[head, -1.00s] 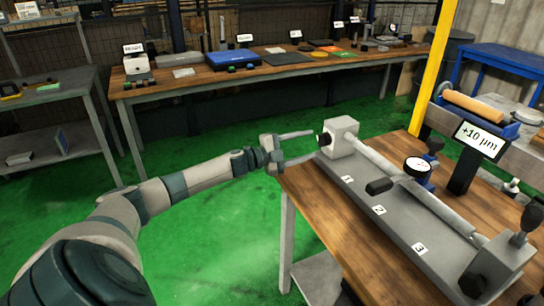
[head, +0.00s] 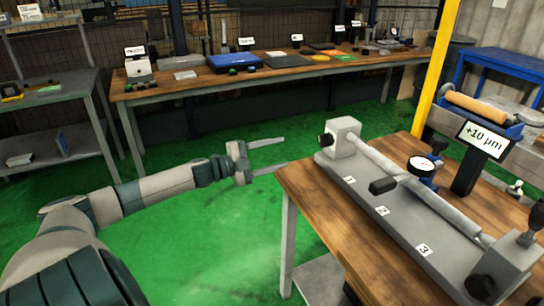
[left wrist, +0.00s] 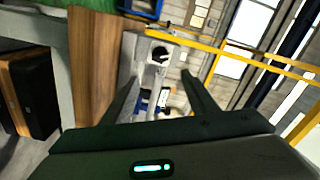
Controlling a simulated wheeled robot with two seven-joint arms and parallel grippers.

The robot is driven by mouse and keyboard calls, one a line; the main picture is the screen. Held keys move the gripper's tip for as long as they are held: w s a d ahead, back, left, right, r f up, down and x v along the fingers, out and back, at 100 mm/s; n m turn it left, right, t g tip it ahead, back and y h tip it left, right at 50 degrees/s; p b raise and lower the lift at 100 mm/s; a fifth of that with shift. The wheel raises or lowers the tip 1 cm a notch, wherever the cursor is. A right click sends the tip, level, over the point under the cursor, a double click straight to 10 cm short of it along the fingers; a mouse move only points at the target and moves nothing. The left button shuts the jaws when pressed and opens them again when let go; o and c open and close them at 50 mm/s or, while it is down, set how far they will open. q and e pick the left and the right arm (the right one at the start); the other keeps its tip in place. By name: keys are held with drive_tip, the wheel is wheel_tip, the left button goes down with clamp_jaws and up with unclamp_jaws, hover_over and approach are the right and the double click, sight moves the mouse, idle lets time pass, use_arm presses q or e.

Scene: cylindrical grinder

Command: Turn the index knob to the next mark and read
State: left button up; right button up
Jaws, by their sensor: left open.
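The index knob (head: 326,140) is a small black knob on the left face of the grey headstock block (head: 343,137). In the left wrist view the knob (left wrist: 159,53) shows between my fingers, some way beyond them. My left gripper (head: 283,154) is open and empty, left of the knob and apart from it, at the table's left edge. A round dial gauge (head: 421,166) sits over the grey shaft (head: 395,175). A display sign (head: 485,139) reads +10 µm. The grey base carries number labels 1 (head: 349,179), 2 (head: 382,211) and 3 (head: 423,250). My right gripper is not in view.
The fixture stands on a wooden table (head: 335,232). A yellow post (head: 436,70) rises behind it. A long bench (head: 190,87) with trays and parts runs along the back. Green floor (head: 190,240) lies open left of the table.

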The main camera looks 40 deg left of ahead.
use_arm(q)
drive_tip(key=shift+s+a, duration=0.25)
drive_tip(key=shift+s, duration=0.35)
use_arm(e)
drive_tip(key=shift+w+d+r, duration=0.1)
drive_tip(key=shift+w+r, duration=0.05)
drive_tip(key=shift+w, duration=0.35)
